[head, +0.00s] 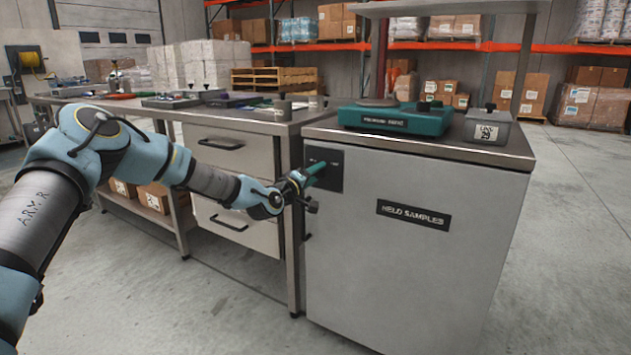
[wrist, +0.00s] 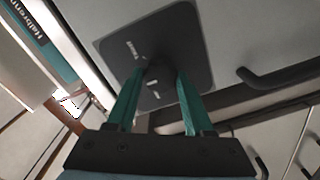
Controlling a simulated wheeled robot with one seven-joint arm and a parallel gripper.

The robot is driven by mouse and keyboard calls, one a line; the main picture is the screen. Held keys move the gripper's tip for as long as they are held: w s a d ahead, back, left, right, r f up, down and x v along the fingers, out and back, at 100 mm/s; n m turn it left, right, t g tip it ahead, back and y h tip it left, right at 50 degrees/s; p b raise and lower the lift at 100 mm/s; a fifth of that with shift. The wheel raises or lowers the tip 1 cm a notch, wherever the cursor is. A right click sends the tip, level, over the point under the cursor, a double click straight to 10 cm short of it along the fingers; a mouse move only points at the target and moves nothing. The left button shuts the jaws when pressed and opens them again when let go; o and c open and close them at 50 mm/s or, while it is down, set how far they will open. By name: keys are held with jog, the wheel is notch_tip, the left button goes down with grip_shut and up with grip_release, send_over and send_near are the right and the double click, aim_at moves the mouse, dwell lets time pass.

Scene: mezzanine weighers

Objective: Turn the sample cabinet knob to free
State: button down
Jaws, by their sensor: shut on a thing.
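The sample cabinet (head: 413,265) is a grey box with a dark "HELD SAMPLES" label (head: 413,215) on its front. A dark square plate (head: 333,160) sits at its upper left corner; it also fills the upper middle of the wrist view (wrist: 190,45). The dark knob (wrist: 157,73) stands out from the plate, between the green fingers of my gripper (wrist: 160,80). My gripper (head: 312,172) is shut on the knob. The fingers and shadow hide much of the knob, so its angle is hard to tell. Small white marks on the plate are unreadable.
A black bar handle (wrist: 280,75) is beside the plate in the wrist view. A teal scale (head: 395,118) and a grey "LINE 29" box (head: 488,128) stand on the cabinet. A drawer bench (head: 235,150) adjoins on the left. The floor in front is clear.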

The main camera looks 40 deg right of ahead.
jog(key=n+b, duration=0.2)
jog(key=n, duration=0.1)
jog(key=n+b, duration=0.2)
jog(key=n, duration=0.2)
jog(key=shift+w+f, duration=0.1)
jog(key=shift+f, duration=0.1)
jog(key=shift+r+n+b, duration=0.1)
jog(key=shift+n+b, duration=1)
jog(key=shift+n, duration=1.6)
jog(key=shift+c, duration=1.4)
grip_release()
jog(key=shift+r, duration=0.1)
jog(key=shift+a, duration=0.1)
jog(key=v, duration=1)
jog(key=shift+a+p, duration=0.3)
jog(key=shift+p, duration=0.1)
